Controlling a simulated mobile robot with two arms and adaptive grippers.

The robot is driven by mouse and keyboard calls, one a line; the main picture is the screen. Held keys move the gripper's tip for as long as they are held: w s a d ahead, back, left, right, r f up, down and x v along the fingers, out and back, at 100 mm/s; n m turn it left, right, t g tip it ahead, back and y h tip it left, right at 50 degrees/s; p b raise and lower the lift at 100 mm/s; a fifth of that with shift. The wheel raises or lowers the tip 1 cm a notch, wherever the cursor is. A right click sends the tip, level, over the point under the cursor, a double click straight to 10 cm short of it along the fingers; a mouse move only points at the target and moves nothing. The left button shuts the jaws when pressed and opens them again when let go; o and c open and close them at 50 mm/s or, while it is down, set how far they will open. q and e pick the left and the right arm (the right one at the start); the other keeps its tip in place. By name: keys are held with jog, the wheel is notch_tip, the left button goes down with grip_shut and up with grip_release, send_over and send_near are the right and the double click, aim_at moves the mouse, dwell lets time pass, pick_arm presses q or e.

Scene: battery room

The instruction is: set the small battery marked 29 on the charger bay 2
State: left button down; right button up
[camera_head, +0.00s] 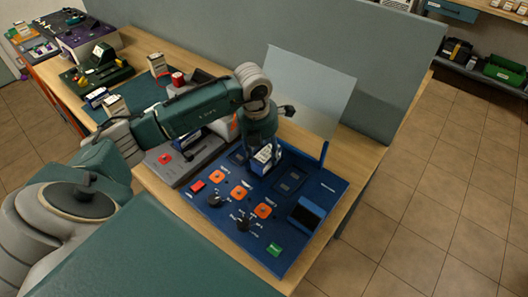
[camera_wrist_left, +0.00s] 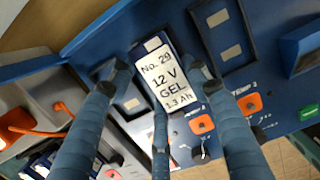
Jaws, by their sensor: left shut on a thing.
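The small battery (camera_wrist_left: 160,80) has a white label reading No. 29, 12 V, GEL in the left wrist view. It also shows in the head view (camera_head: 264,160). My left gripper (camera_head: 265,146) is shut on it, with its blue fingers around it in the wrist view (camera_wrist_left: 157,75). The blue charger (camera_head: 325,185) has a row of recessed bays. The battery is over or at the middle bay, between two empty-looking bays (camera_head: 238,156) (camera_head: 290,180). The gripper and battery hide most of that middle bay. I cannot tell whether the battery touches it. My right gripper is out of view.
The charger's front carries orange buttons (camera_head: 239,193), black knobs (camera_head: 243,224), a green button (camera_head: 274,249) and a dark display (camera_head: 305,214). A pale upright panel (camera_head: 310,88) stands behind. A grey device (camera_head: 180,158) is close on the left. The wooden bench (camera_head: 355,160) has little free room.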

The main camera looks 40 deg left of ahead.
aim_at(263, 152)
pick_arm(q)
jog(key=shift+f+b, duration=0.5)
jog(key=c, duration=1.1)
grip_release()
jog(key=shift+s+r+p, duration=0.2)
jog(key=shift+r+p, duration=0.75)
jog(key=shift+r, duration=0.5)
jog(key=shift+s+r+p, duration=0.2)
jog(key=shift+r+p, duration=0.75)
jog(key=shift+r, duration=0.5)
jog(key=shift+s+r+p, duration=0.25)
jog(key=shift+r+p, duration=0.5)
jog(key=shift+r, duration=0.55)
jog(key=shift+s+r+p, duration=0.2)
jog(key=shift+r+p, duration=0.55)
jog(key=shift+r, duration=0.5)
